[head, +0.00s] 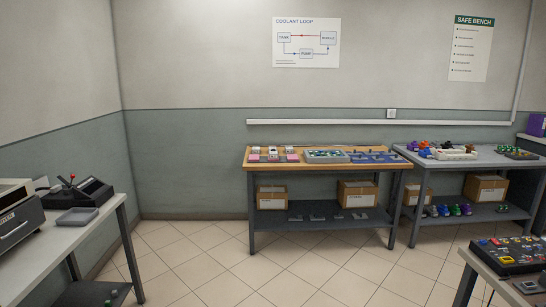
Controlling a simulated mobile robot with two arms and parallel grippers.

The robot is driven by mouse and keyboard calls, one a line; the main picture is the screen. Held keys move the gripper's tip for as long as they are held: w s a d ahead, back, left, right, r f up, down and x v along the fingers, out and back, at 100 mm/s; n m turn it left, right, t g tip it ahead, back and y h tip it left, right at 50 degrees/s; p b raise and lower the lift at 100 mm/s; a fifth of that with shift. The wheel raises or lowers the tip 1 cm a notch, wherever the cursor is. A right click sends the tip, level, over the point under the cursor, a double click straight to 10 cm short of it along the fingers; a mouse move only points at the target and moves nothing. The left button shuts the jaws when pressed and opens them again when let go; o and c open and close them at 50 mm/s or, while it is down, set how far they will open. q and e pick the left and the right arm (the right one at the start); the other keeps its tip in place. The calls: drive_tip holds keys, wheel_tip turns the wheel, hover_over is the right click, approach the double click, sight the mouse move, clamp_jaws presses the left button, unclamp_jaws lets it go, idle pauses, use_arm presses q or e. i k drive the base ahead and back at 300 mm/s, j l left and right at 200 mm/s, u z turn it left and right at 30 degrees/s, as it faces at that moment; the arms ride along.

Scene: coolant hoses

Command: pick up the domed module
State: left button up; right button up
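I cannot pick out the domed module for sure at this distance. Several small coloured pieces, some rounded-looking, stand on the lower shelf of the grey bench (480,160): green, blue and purple ones (455,210). More small coloured pieces, orange, purple and dark, lie on top around a pale tray (454,154). The wooden-topped bench (272,166) holds small pink-and-white blocks, a grey tray of teal pieces (326,156) and a blue panel (375,157). Neither of my grippers is in view.
A table at left carries a machine (18,222), a black device with a red knob (80,192) and a grey tray (77,217). A black board of coloured parts (510,252) sits on a table at front right. The tiled floor (290,265) between is clear.

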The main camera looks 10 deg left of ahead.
sight(273, 152)
drive_tip(key=i+u, duration=0.2)
drive_tip(key=i, duration=2.95)
drive_tip(key=j+u, duration=0.05)
drive_tip(key=j, duration=0.05)
